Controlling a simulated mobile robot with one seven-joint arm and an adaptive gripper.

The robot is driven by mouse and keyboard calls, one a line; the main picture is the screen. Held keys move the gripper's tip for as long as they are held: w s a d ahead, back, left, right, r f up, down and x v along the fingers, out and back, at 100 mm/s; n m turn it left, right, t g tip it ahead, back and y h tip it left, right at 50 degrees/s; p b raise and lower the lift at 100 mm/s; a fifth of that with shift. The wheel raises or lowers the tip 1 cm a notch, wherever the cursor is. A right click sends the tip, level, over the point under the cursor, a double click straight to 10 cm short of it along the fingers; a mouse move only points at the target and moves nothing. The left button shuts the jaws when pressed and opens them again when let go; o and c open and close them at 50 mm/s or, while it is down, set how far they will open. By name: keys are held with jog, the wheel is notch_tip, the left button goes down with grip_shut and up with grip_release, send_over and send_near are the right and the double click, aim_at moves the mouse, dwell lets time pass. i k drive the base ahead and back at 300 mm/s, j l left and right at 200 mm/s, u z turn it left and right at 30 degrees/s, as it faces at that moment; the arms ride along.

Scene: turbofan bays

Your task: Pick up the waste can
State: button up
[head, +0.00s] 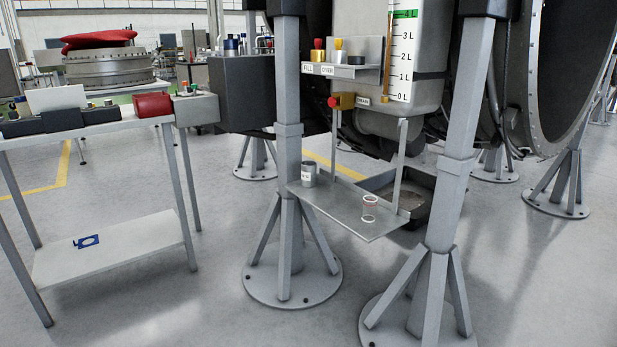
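A small grey can with a dark top and a pale label (308,174) stands upright on a hanging grey shelf (345,218), at its left end beside a stand post. Its label is too small to read surely; it is the only can-like thing on this shelf, so I take it as the waste can. My gripper is not in view.
Thick grey stand legs (287,130) and (455,150) flank the shelf. A dark drip tray (415,185) lies behind it. A work table (100,128) stands left; the floor between is clear.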

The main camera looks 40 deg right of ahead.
aim_at(308, 168)
jog(key=i+l+z, duration=0.25)
jog(key=i+l, duration=0.3)
jog(key=l, duration=0.15)
jog(key=i+l+z, duration=0.25)
jog(key=i+l, duration=0.35)
jog(key=i+l+z, duration=0.25)
jog(key=i+l, duration=0.15)
jog(key=i, duration=0.3)
